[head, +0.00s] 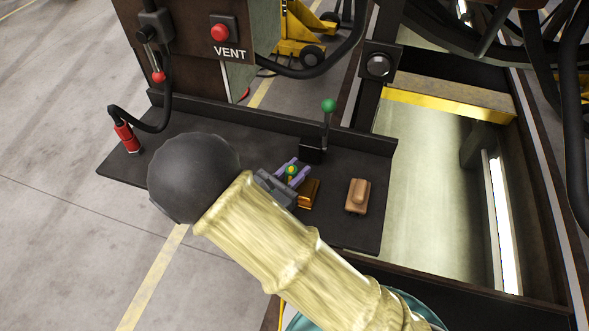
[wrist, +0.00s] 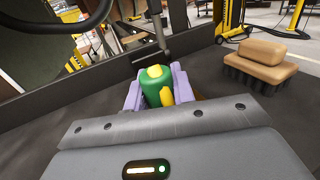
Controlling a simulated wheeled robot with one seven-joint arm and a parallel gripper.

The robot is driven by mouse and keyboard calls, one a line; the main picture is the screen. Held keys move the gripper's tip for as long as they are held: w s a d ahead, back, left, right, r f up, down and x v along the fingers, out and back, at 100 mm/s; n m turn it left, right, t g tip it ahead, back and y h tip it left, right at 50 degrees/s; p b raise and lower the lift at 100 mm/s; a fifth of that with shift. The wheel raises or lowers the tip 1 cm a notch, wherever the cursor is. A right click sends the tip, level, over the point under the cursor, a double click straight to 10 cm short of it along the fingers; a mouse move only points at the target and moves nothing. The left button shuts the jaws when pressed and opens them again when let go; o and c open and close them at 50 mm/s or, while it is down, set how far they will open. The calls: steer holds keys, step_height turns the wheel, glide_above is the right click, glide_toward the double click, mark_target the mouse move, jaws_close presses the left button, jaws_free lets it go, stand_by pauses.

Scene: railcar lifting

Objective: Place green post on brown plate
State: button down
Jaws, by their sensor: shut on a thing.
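The green post (wrist: 155,94), with yellow patches, is between the purple fingers of my gripper (wrist: 157,88) in the wrist view. My gripper (head: 291,172) is shut on it, and only a small part of the green post (head: 291,169) shows in the head view. An orange-brown block-like piece, which looks like the brown plate (head: 309,192), is on the dark shelf just right of my gripper. Whether the post touches the plate or is above it cannot be told; the wrist view mostly hides the plate behind my gripper.
A tan brush (head: 358,195) lies on the dark shelf (head: 220,122) to the right of the plate. A green-knobbed lever (head: 328,118) stands behind my gripper. A red-handled hose end (head: 126,137) is at the left. The shelf ends at an open pit on the right.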

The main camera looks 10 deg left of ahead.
steer(key=c, duration=1.2)
jaws_free()
steer(key=shift+d+f, duration=0.1)
steer(key=shift+o, duration=0.2)
steer(key=b+v, duration=0.3)
steer(key=v, duration=0.9)
